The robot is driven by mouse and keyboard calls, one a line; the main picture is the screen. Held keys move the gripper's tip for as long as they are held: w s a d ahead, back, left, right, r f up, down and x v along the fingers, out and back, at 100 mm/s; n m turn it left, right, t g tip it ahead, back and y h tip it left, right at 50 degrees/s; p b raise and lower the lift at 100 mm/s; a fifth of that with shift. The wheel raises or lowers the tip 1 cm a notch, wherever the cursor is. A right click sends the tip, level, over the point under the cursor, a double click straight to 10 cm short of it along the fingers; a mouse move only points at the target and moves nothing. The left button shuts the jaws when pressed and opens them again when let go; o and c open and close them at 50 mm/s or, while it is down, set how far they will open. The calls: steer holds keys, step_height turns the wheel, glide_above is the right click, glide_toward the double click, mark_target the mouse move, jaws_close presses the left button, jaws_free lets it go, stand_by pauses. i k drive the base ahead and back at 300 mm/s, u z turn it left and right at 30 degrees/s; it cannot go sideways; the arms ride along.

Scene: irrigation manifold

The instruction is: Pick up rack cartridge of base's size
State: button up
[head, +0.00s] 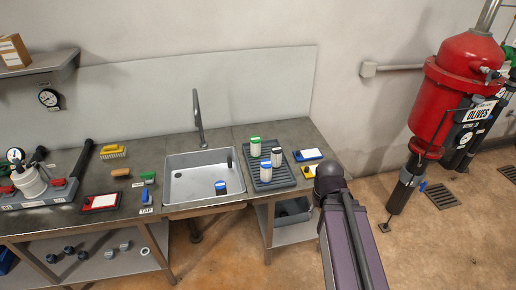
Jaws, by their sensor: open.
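A dark ribbed rack (284,183) lies on the bench right of the sink. Three white cartridges stand upright on it: a green-topped cartridge (256,148) at the back left, a black-topped cartridge (277,157) at the right, and a blue-topped cartridge (266,172) nearer the front. Another blue-topped cartridge (221,188) stands in the sink. Which piece is the base is unclear; a white and grey fitting with a gauge (30,182) stands at the far left. My purple arm rises at the lower right, right of the rack.
The steel sink (176,190) has a tall faucet (198,120) behind it. Blue-edged (308,155) and yellow-edged (311,172) trays lie right of the rack. A red-edged tray (101,202) and a yellow brush (113,151) lie left. A red tank (452,100) stands right.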

mark_target(256, 140)
steer(key=u, duration=0.05)
steer(key=i, duration=1)
steer(key=z, duration=0.05)
